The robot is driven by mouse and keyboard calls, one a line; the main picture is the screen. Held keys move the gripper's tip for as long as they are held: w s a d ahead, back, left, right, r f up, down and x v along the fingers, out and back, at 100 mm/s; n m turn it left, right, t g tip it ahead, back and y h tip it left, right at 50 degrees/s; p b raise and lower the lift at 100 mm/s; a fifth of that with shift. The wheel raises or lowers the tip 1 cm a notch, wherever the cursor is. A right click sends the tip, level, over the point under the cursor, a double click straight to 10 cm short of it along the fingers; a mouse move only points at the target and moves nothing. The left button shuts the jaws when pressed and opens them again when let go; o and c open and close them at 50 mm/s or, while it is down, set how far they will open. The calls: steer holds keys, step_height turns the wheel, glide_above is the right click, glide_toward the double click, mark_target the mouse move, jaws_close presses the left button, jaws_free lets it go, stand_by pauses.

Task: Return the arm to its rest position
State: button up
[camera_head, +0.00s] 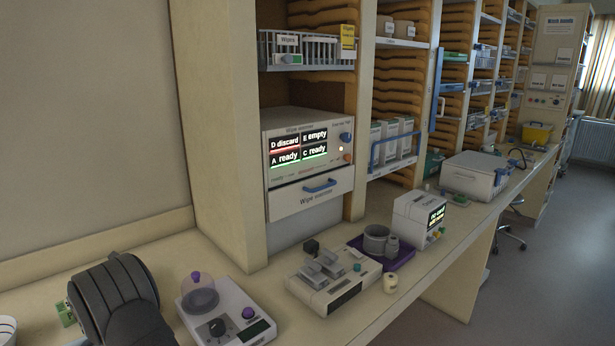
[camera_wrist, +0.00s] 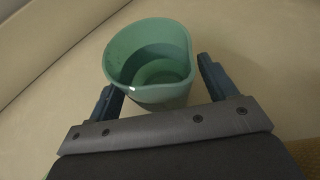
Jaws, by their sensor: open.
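My gripper (camera_wrist: 157,80) shows in the wrist view with its two dark blue fingers spread apart. A green open-topped cup (camera_wrist: 120,47) is in front of the palm, its lower part between the fingers. It looks empty, and its base is hidden from this angle.
A device with a clear dome (camera_head: 199,297) stands close right of my arm on the bench. A flat cream instrument (camera_head: 333,285), a purple tray (camera_head: 402,258) and a small display box (camera_head: 418,216) follow. The wipe scanner (camera_head: 309,199) sits in the shelving behind.

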steer(key=shift+s+r, duration=0.15)
steer(key=shift+r, duration=1.6)
